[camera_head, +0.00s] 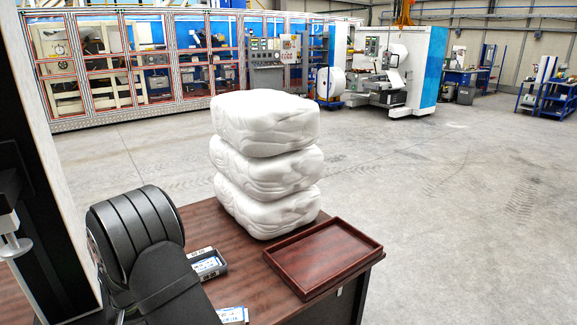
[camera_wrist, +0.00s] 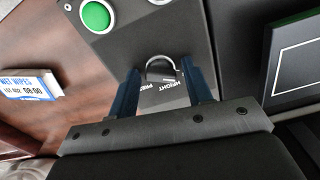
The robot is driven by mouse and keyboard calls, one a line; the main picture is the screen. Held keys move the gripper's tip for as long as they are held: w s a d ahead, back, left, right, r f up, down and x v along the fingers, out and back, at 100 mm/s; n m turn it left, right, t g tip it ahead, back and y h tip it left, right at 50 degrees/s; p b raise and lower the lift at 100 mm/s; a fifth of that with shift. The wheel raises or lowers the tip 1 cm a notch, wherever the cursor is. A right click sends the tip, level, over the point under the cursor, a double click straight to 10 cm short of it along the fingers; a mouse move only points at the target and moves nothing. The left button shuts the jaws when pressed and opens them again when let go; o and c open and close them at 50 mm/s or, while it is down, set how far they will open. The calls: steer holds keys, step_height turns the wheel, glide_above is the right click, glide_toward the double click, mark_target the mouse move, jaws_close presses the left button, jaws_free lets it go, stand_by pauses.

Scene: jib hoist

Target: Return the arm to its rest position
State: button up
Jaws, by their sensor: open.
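My gripper (camera_wrist: 162,76) shows in the wrist view as two dark blue fingers standing apart. The jaws are open. Between the fingertips is a dark grey panel (camera_wrist: 130,48) with a ring-like metal piece (camera_wrist: 160,68) and printed lettering below it. I cannot tell whether the fingers touch the piece. In the head view my black arm (camera_head: 150,245) reaches over the left part of the brown table (camera_head: 240,285); the fingers are hidden there.
A green button (camera_wrist: 96,16) is on the panel, left of the fingers. A wet wipes pack (camera_wrist: 28,85) lies further left. In the head view, three stacked white bundles (camera_head: 266,165) and an empty red-brown tray (camera_head: 325,258) stand on the table. A small dark box (camera_head: 208,265) sits near my arm.

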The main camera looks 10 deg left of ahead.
steer(key=shift+m, duration=1.2)
steer(key=n, duration=0.7)
steer(key=shift+n, duration=0.4)
steer(key=shift+w+n, duration=0.1)
steer(key=shift+n, duration=0.8)
